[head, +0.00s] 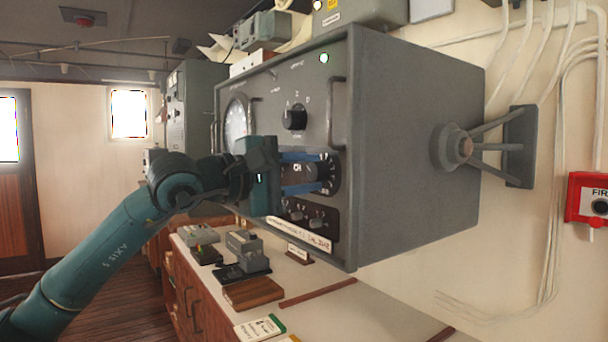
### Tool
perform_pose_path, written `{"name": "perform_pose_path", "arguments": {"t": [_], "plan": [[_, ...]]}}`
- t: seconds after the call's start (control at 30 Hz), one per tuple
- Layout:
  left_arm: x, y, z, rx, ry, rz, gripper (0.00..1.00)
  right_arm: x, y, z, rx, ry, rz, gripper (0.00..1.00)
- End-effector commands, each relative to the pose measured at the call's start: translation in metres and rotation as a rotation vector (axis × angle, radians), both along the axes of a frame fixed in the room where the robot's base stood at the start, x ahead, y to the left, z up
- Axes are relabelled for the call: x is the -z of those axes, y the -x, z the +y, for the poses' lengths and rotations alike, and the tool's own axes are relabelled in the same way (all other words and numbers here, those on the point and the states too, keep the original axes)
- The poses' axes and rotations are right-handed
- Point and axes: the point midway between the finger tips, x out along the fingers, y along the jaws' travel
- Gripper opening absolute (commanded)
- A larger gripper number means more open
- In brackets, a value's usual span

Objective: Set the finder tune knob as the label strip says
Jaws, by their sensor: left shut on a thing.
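The grey finder cabinet (420,120) is mounted at the wall, its front panel facing left. The tune knob (327,173), with a black dial around it, sits low on the panel. My left gripper (318,174) reaches it from the left, its blue fingers shut on the knob and covering part of it. The dial marks are too small to read. A white label strip (300,235) with handwriting in red and dark lies along the panel's lower edge; I cannot read it clearly. My right gripper is not in view.
Another black knob (294,117) sits above, and small knobs (316,223) below. Metal handles (337,110) stick out from the panel. Under the cabinet, a counter (330,310) carries a grey device (246,250) and cards. A red fire box (588,198) is on the right wall.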

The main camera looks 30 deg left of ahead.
Motion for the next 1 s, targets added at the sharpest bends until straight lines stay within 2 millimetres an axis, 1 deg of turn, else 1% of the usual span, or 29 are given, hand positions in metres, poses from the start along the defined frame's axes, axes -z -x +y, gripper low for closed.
{"name": "perform_pose_path", "arguments": {"t": [0.3,0.8,0.83,1.0], "plan": [[0.0003,0.0000,-0.0002,0.000,-0.100,-0.040,0.09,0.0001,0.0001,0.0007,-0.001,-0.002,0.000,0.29],[0.0004,0.0001,-0.0001,0.000,-0.118,-0.048,0.09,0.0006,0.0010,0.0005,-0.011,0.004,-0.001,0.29],[0.0004,0.0001,-0.0001,0.000,-0.118,-0.048,0.32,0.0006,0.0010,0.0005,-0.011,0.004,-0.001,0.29],[0.0003,0.0001,-0.0001,0.000,-0.117,-0.047,0.46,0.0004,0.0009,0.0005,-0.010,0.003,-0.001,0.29]]}}
